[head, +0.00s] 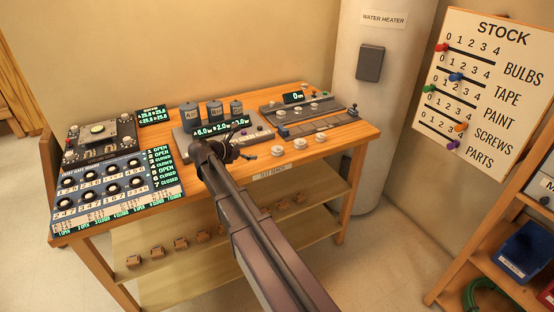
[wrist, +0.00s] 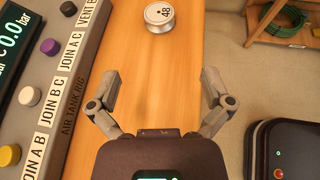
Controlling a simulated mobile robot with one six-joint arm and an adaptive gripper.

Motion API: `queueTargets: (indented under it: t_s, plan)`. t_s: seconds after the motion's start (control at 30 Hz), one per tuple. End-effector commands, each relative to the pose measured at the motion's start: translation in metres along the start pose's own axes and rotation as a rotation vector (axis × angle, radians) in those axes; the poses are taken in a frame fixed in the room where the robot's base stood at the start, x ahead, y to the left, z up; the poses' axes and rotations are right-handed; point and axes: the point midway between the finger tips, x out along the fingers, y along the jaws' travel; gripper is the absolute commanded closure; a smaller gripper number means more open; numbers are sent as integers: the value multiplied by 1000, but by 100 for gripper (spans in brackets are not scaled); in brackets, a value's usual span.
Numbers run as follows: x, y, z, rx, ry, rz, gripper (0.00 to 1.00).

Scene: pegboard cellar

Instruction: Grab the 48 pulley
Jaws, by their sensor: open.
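The 48 pulley (wrist: 160,17) is a silvery disc with a white top marked 48, lying on the bench at the top edge of the wrist view. My gripper (wrist: 160,88) is open and empty, its two fingers spread over the wood, with the pulley beyond the fingertips and apart from them. In the head view my gripper (head: 248,154) is over the bench's front part, left of three similar white-topped discs (head: 278,150). Their markings are too small to read there.
The air tank rig (wrist: 50,100), with coloured knobs, runs along the left in the wrist view. The bench's front edge is on the right, with the floor below. Panels and gauges fill the bench's left side (head: 110,185). A water heater (head: 378,100) stands behind right.

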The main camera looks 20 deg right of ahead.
Motion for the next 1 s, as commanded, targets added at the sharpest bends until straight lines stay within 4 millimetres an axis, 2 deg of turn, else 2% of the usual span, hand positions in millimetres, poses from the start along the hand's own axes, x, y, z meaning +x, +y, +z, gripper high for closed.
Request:
queueTargets:
  t_s: [0.1,0.57,0.77,1.0]
  plan:
    - [1,6,0,-41,-26,4,0]
    - [5,6,1,-47,-30,4,0]
    - [23,5,0,-46,-29,2,0]
    - [59,5,1,-46,-29,1,0]
